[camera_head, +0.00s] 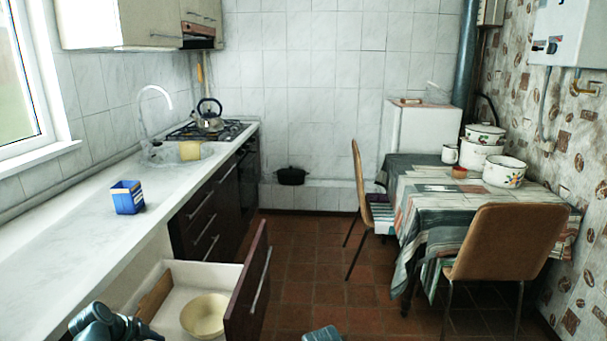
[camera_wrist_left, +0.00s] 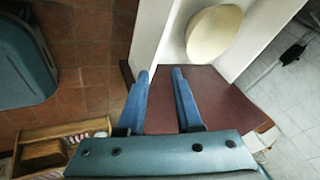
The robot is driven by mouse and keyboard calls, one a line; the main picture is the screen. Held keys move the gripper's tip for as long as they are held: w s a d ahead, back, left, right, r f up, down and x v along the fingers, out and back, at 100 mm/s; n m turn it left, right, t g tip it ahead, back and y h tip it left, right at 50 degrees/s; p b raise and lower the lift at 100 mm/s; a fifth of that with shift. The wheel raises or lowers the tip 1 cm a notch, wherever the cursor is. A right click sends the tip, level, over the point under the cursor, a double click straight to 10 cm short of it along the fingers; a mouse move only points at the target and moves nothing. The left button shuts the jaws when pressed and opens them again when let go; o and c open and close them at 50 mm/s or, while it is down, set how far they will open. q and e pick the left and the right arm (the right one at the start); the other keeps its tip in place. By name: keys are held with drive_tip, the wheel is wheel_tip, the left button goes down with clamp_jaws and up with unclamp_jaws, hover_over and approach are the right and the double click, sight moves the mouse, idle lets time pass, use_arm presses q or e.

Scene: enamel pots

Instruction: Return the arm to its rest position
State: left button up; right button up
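My left arm (camera_head: 108,325) comes in at the bottom left of the head view, beside the pulled-out drawer; its gripper is not clearly seen there. In the left wrist view my left gripper (camera_wrist_left: 162,72) has its two blue fingers apart with nothing held between them. The dark red drawer front (camera_wrist_left: 200,95) lies behind the fingers; I cannot tell how far away it is.
The open drawer (camera_head: 258,285) holds a cream bowl (camera_head: 205,315). A blue box (camera_head: 127,197) stands on the white counter (camera_head: 75,235). A chair (camera_head: 508,243) and the table (camera_head: 415,210) with enamel pots are at the right. Tiled floor between is clear.

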use_arm(q)
drive_tip(key=s+d+f+n+g+y+b, duration=0.1)
drive_tip(key=s+d+f+n+g+b, duration=0.25)
drive_tip(key=d, duration=0.75)
drive_tip(key=s+d+f+n+y+b, duration=0.2)
drive_tip(key=s+d+f+n+b, duration=0.25)
drive_tip(key=d, duration=0.65)
drive_tip(key=s+d+f+n+g+y+b, duration=0.1)
drive_tip(key=s+d+f+n+g, duration=0.15)
drive_tip(key=s+d+f, duration=0.55)
wheel_tip(320, 180, up, 31)
drive_tip(key=w+d+p, duration=0.2)
drive_tip(key=p, duration=2.5)
drive_tip(key=shift+d+r+p, duration=0.2)
drive_tip(key=shift+d+p, duration=0.05)
drive_tip(key=shift+p, duration=0.15)
